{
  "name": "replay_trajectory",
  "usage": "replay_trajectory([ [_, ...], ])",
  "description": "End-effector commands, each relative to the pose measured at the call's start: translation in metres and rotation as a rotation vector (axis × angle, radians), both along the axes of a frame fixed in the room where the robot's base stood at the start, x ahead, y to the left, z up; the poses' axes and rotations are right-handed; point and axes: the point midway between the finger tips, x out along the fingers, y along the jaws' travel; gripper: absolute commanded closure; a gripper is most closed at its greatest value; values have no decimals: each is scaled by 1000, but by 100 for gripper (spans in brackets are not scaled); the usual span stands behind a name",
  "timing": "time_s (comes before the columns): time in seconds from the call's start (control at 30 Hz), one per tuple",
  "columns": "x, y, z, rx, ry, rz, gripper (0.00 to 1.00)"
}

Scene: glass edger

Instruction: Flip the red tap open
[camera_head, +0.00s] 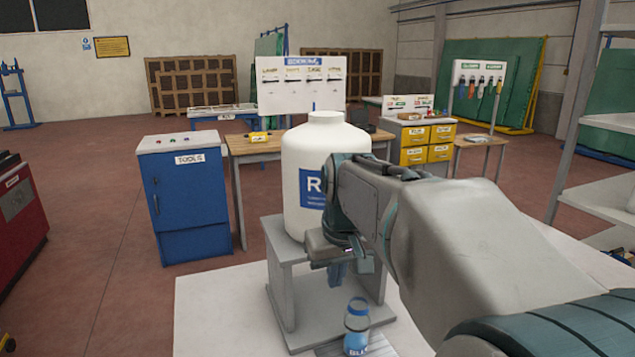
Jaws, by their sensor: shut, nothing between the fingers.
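A large white container (305,165) with a blue label marked "R" stands upright on a grey stand (285,285). My arm reaches in from the lower right, and its wrist covers the container's lower right front. My gripper (337,274) points down in front of the stand's top, below the label, and is shut with nothing in it. I cannot make out the red tap; it may be hidden behind my wrist and gripper. A small blue bottle (356,325) stands below, in front of the stand.
The stand and bottle are on a white surface (220,315). A blue tool cabinet (187,205) stands at left, with a wooden table (252,147) behind the container. Yellow drawers (414,155) and a grey shelf (600,170) are at right.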

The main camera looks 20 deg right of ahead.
Motion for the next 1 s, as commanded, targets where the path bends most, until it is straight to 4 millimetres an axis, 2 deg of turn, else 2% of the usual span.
replay_trajectory([
  [0.03,12,-10,26,1,-4,-3,100],
  [0.27,52,-50,65,2,-29,-2,100],
  [0.5,87,-108,108,6,-67,-3,100],
  [0.73,100,-150,134,8,-98,1,100],
  [1.0,103,-162,141,9,-108,5,100],
])
